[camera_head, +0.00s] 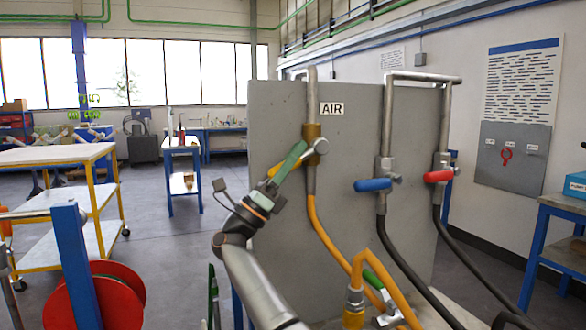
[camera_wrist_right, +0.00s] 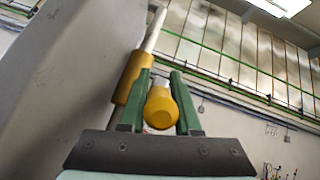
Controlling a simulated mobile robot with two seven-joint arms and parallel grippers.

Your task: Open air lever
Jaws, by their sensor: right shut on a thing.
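The air valve (camera_head: 312,132) is a brass body on a pipe under the AIR label (camera_head: 331,108) on a grey panel (camera_head: 270,105). My right gripper (camera_head: 296,155) reaches up to it from the lower left. In the right wrist view its green fingers (camera_wrist_right: 160,78) are shut on the yellow air lever (camera_wrist_right: 160,106), whose rounded end sits between them. The brass valve body (camera_wrist_right: 133,78) is beside the left finger there.
A blue lever (camera_head: 373,185) and a red lever (camera_head: 437,177) are on pipes to the right. An orange hose (camera_head: 325,237) hangs below the air valve. Another fitting with a green handle (camera_head: 373,279) is low in front. A shelf cart (camera_head: 55,155) stands left.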

